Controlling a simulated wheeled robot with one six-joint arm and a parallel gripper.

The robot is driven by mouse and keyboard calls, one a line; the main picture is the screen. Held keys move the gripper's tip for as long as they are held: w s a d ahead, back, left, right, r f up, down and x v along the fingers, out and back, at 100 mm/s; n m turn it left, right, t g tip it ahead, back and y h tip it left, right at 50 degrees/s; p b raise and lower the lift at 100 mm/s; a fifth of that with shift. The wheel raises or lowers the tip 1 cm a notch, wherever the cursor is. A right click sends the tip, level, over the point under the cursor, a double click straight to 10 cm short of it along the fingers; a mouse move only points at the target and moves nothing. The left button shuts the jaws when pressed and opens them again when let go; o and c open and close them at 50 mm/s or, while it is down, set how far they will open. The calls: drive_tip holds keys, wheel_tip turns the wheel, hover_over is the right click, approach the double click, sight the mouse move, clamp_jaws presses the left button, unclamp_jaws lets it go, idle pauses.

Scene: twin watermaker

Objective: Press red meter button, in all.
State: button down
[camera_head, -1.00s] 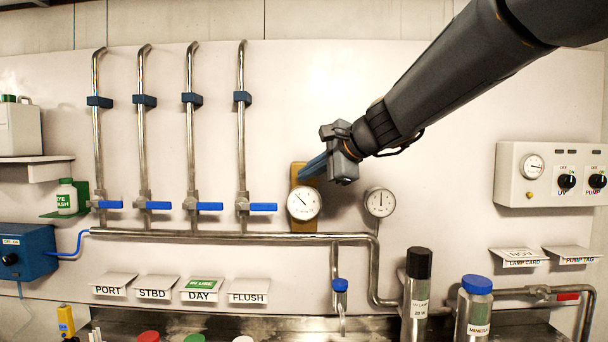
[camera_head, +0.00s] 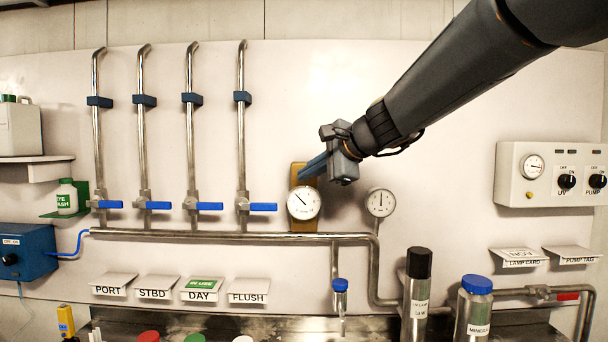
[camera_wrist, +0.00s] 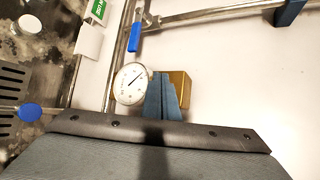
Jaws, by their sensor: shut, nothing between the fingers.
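No red meter button can be made out in either view. A small yellow device (camera_head: 66,320), perhaps a handheld meter, stands at the lower left of the head view; its face is too small to read. My gripper (camera_head: 306,172) is shut and empty, with its blue fingers at the upper part of a brass-coloured plate (camera_head: 304,226) behind a round white gauge (camera_head: 304,202). In the wrist view the fingers (camera_wrist: 161,78) are together beside the gauge (camera_wrist: 131,84) and partly hide the plate (camera_wrist: 180,84). I cannot tell whether they touch it.
A second gauge (camera_head: 380,202) is to the right. Several blue-handled valves (camera_head: 210,206) and a steel pipe (camera_head: 210,235) line the wall. A black-capped bottle (camera_head: 418,290) and a blue-capped bottle (camera_head: 475,305) stand below.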

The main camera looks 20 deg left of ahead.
drive_tip(key=shift+w, duration=0.1)
idle(0.5)
drive_tip(key=shift+w, duration=0.3)
drive_tip(key=shift+w+a, duration=0.15)
drive_tip(key=shift+w, duration=0.3)
idle(0.7)
drive_tip(key=shift+s, duration=0.1)
drive_tip(key=shift+s+d+b, duration=0.2)
drive_tip(key=shift+s+b, duration=0.15)
drive_tip(key=shift+s, duration=0.4)
drive_tip(key=s, duration=0.2)
drive_tip(key=s+d+b, duration=0.1)
drive_tip(key=s, duration=0.2)
drive_tip(key=shift+d, duration=0.1)
idle(0.4)
idle(0.4)
